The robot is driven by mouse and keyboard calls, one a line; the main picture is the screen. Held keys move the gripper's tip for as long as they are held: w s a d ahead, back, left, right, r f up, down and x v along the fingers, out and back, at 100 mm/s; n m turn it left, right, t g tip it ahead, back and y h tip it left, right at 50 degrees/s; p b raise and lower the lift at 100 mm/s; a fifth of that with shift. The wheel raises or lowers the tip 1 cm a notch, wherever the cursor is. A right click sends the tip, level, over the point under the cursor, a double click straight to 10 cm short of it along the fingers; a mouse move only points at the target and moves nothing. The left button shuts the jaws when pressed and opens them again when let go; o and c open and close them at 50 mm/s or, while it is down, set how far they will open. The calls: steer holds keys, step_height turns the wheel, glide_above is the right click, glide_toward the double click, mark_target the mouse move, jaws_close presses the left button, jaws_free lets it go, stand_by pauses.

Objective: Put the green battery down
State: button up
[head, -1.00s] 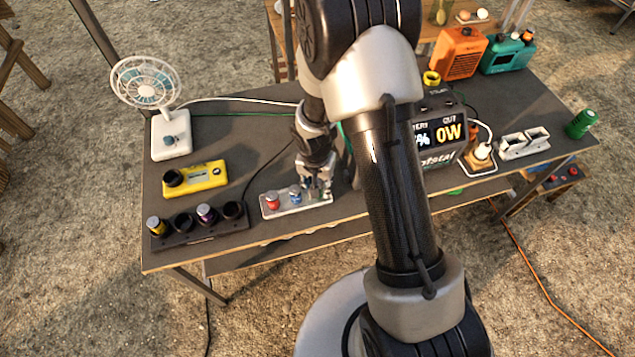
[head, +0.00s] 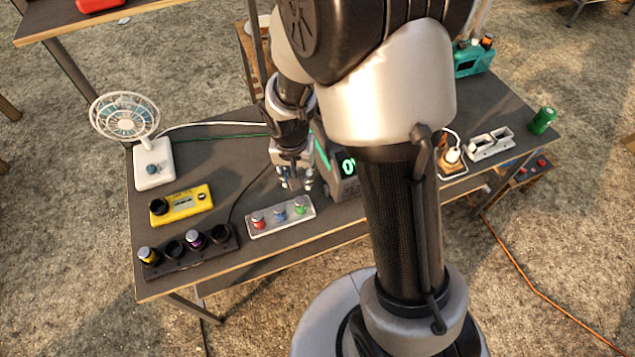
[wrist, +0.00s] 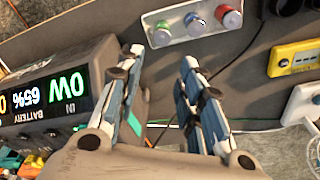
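The green battery (head: 300,207) stands in the right end of a small white holder (head: 285,225), beside a blue one (head: 279,214) and a red one (head: 258,221).
A dark rack (head: 190,255) with yellow and purple cells, a yellow device (head: 181,205) and a fan (head: 153,165) stand left. A power station (wrist: 60,90) showing 0W and 65% is close beside my gripper. A white socket strip (head: 490,145) and green can (head: 541,121) are right.

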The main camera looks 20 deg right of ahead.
steer(key=s+r+n+t, duration=0.3)
steer(key=s+r+n, duration=0.3)
steer(key=s+r, duration=1.4)
step_height(320, 180, up, 3)
steer(key=shift+d+y, duration=0.3)
steer(key=shift+y, duration=0.1)
